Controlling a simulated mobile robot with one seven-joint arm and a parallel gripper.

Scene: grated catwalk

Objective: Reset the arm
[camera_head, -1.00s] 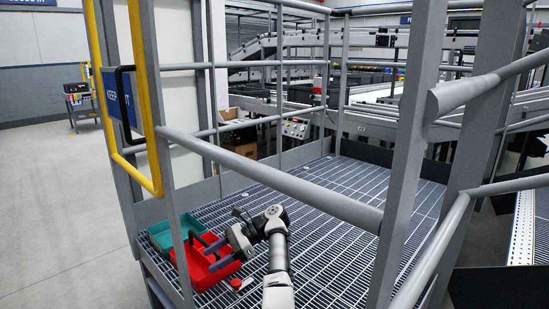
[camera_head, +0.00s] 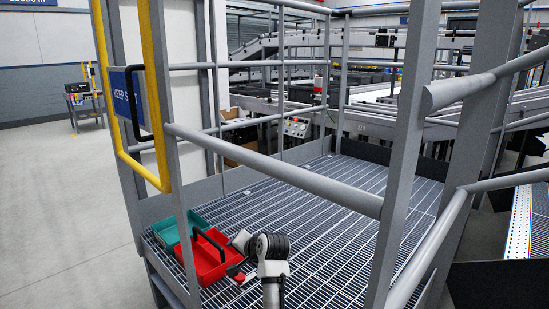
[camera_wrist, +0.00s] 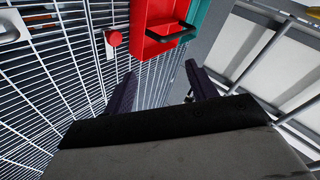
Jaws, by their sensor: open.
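My gripper (camera_wrist: 161,72) is open and empty in the wrist view, with its two dark fingers spread apart over the grating. In the head view my arm (camera_head: 268,255) is folded at the bottom centre, and the fingers cannot be made out there. A red open box (camera_head: 210,264) with a black handle stands to the left of my arm; it also shows ahead of the fingers in the wrist view (camera_wrist: 142,40). The gripper is apart from it.
A teal box (camera_head: 168,234) stands beside the red one. A small red-topped item (camera_wrist: 114,38) lies near it. Grey railings (camera_head: 290,180) surround the grated floor (camera_head: 325,215), which is clear towards the back. A yellow-framed gate (camera_head: 160,100) stands at left.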

